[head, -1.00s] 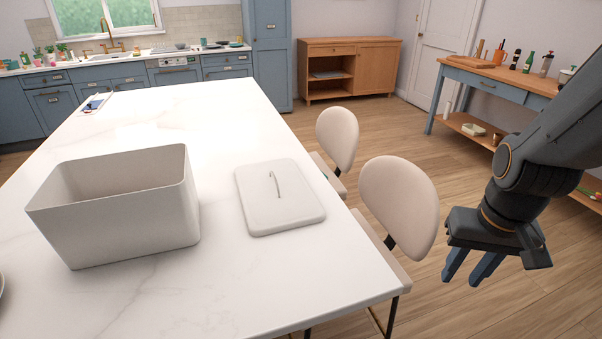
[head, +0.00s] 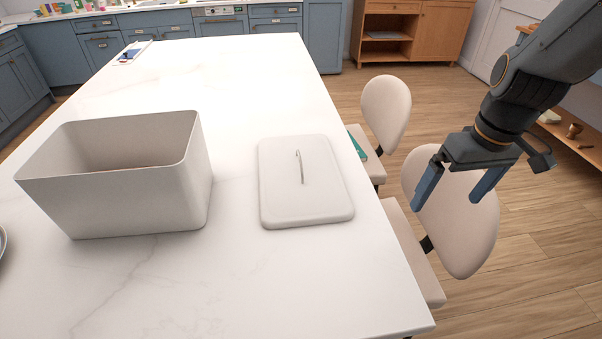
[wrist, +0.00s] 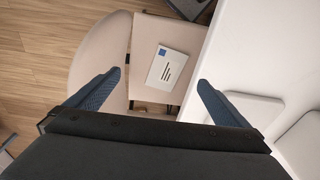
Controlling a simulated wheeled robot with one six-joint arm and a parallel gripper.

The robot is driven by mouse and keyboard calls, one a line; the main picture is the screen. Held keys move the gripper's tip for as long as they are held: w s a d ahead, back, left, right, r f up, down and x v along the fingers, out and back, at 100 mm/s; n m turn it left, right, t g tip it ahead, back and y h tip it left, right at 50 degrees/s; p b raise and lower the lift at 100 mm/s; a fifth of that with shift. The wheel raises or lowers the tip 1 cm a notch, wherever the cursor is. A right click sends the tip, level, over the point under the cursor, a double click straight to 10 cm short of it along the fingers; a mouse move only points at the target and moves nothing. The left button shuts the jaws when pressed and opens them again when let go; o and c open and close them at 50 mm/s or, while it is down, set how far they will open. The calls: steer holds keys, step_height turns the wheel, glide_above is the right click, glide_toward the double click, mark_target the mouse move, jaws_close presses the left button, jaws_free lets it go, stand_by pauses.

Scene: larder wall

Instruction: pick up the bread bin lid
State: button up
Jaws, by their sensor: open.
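The bread bin lid (head: 303,200) is a pale, flat, rounded rectangle with a thin upright arched handle (head: 301,168). It lies on the white marble island to the right of the open, empty-looking bread bin (head: 130,190). My gripper (head: 446,205) is open and empty, with its blue fingers apart and pointing down. It is to the right of the lid, beyond the island's edge and over a chair. In the wrist view, my open gripper (wrist: 162,82) has a chair between its fingers. Two pale rounded shapes are at the lower right on the island there, and I cannot tell which is the lid.
The white island (head: 260,280) has clear room around the lid. Two beige chairs stand along its right side; the nearer chair back (head: 470,235) is behind my gripper. A white card (wrist: 167,67) lies on a chair seat. A plate edge shows at far left.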

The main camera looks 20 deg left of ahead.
steer(key=w+a+n+g+y+b, duration=0.1)
steer(key=w+a+n, duration=0.2)
steer(key=a+n, duration=0.35)
steer(key=w+a+n+y+b, duration=0.1)
steer(key=w+a+n, duration=0.25)
steer(key=a, duration=0.65)
step_height(320, 180, up, 2)
steer(key=n+g+y+b, duration=0.1)
steer(key=n+g+b, duration=0.1)
steer(key=n, duration=0.6)
glide_above(299, 156)
steer(key=w+d, duration=0.1)
steer(key=d, duration=0.2)
steer(key=p+x, duration=0.1)
steer(key=x, duration=0.3)
steer(key=p+x, duration=0.1)
steer(key=x, duration=0.1)
steer(key=shift+w+a+r+p, duration=0.1)
steer(key=shift+a+p, duration=0.25)
steer(key=shift+a+f, duration=0.1)
steer(key=shift+f, duration=0.4)
steer(key=c, duration=1.2)
step_height(299, 156, up, 10)
steer(key=shift+f+b, duration=0.1)
steer(key=shift+b, duration=1.15)
steer(key=s+r+p, duration=0.1)
steer(key=r+p, duration=0.5)
steer(key=s+r+p, duration=0.1)
steer(key=r+p, duration=0.2)
steer(key=shift+s+r, duration=0.3)
